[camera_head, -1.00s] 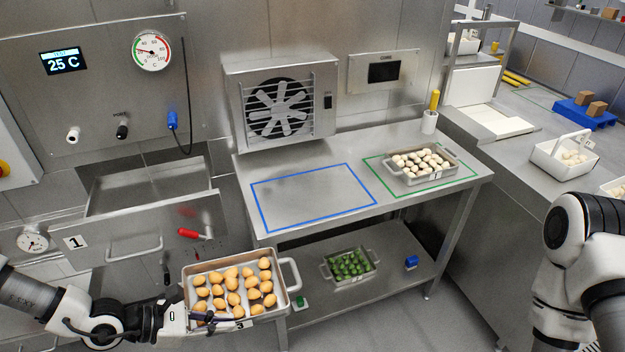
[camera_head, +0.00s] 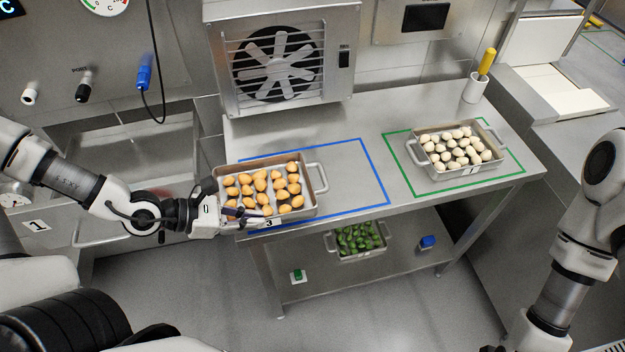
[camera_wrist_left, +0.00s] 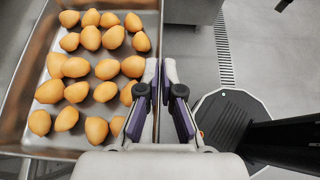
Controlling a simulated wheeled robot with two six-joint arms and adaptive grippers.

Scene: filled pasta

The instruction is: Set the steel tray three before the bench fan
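The steel tray three (camera_head: 317,203), marked 3 and full of orange-brown filled pasta, is in front of the bench fan (camera_head: 275,65). It overlaps the left part of the blue outline (camera_head: 377,177) on the bench. I cannot tell whether it touches the bench top. My left gripper (camera_head: 238,214) is shut on the tray's near-left rim. In the left wrist view, the tray (camera_wrist_left: 78,148) lies to the left and its wall runs between the fingers (camera_wrist_left: 163,98). My right arm comes in from the right; its gripper is out of view.
Tray 1 (camera_head: 437,175) with pale pasta sits inside the green outline (camera_head: 398,163). A tray of green pieces (camera_head: 375,250) is on the lower shelf (camera_head: 320,283). A holder (camera_head: 474,90) with a yellow handle stands at the back right. Bench between the outlines is clear.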

